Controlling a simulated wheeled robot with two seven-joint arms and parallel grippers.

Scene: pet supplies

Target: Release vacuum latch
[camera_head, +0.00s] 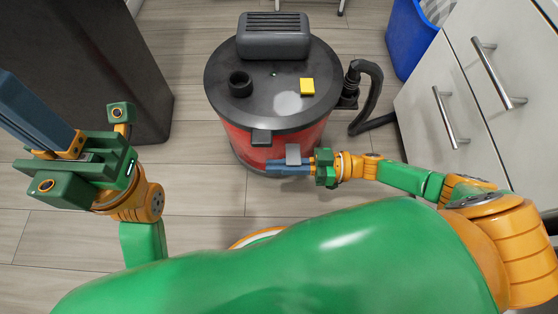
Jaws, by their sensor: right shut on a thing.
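The vacuum (237,138) stands upright on the floor, with a red drum and a dark grey lid (228,75). A small light grey latch plate (293,153) shows on the drum's front, right of a dark tab (261,137) on the lid's rim. My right gripper (276,168) reaches in from the right, its blue fingers shut at the lower end of the latch. The fingers hide the spot where they grip. My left gripper (30,112) is raised at the far left, away from the vacuum. The gap between its blue fingers cannot be made out.
A black hose (374,90) curves from the vacuum's right side. A white drawer cabinet (440,105) stands at right, with a blue bin (408,40) behind it. A dark cabinet (90,60) stands at left. The floor (190,185) between it and the vacuum is clear.

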